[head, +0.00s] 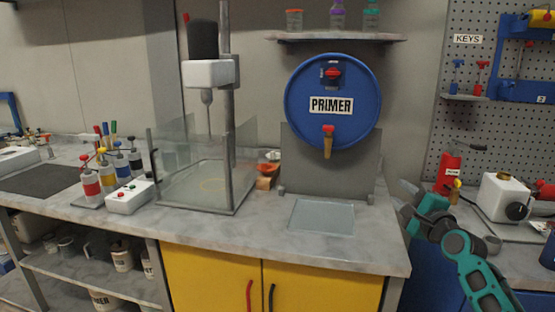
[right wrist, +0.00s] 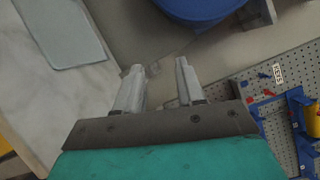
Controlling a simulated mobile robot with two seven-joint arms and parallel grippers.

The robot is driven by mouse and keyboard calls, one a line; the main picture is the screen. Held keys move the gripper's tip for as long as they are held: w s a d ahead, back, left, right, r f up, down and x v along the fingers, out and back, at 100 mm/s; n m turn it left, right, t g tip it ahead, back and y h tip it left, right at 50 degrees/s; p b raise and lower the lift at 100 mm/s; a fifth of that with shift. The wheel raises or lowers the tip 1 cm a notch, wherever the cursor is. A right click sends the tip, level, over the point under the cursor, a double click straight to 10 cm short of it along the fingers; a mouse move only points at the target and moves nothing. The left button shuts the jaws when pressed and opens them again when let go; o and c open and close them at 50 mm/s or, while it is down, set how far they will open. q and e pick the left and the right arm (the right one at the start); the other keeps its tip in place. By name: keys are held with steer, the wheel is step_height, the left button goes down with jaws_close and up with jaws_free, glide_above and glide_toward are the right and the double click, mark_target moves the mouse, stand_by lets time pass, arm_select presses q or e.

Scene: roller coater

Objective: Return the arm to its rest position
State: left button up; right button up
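My right arm, teal and grey, comes in from the lower right in the head view. Its gripper (head: 405,196) is at the right end of the marble counter (head: 380,240), beside the primer stand. In the right wrist view, the two fingers of the right gripper (right wrist: 158,88) stand apart with nothing between them. The floor or wall gap and part of the counter show beyond them. My left gripper and left arm are in neither view.
A blue primer drum (head: 350,85) with a red-handled tap is above a glass plate (head: 322,217). A glass-walled mixer (head: 208,75) stands left. A red bottle (head: 448,170) and a white container (head: 503,197) are right of my gripper. A pegboard (head: 465,110) is behind.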

steer(key=d+f+n+h, duration=0.1)
steer(key=d+n+h, duration=0.15)
steer(key=n, duration=0.85)
steer(key=d+f+n+h, duration=0.1)
steer(key=d+n+h, duration=0.15)
steer(key=n, duration=0.95)
steer(key=shift+g+y, duration=0.3)
steer(key=shift+g, duration=0.3)
steer(key=s+a+f, duration=0.1)
steer(key=f, duration=0.1)
steer(key=s+a+f, duration=0.1)
steer(key=f, duration=0.1)
steer(key=s+a+f, duration=0.1)
steer(key=f, duration=0.1)
steer(key=shift+s+f, duration=0.25)
steer(key=shift+f, duration=0.1)
steer(key=s+a+f+g+y, duration=0.15)
steer(key=s+a+f, duration=0.35)
steer(key=s+f, duration=0.5)
steer(key=s+a+f+g+y, duration=0.1)
steer(key=s+a+f+g, duration=0.3)
steer(key=s+f, duration=0.6)
steer(key=s+a+f, duration=0.1)
steer(key=s+a, duration=0.1)
steer(key=s, duration=0.5)
steer(key=s+a+f, duration=0.1)
steer(key=s+a, duration=0.2)
steer(key=s, duration=0.4)
steer(key=shift+m, duration=0.4)
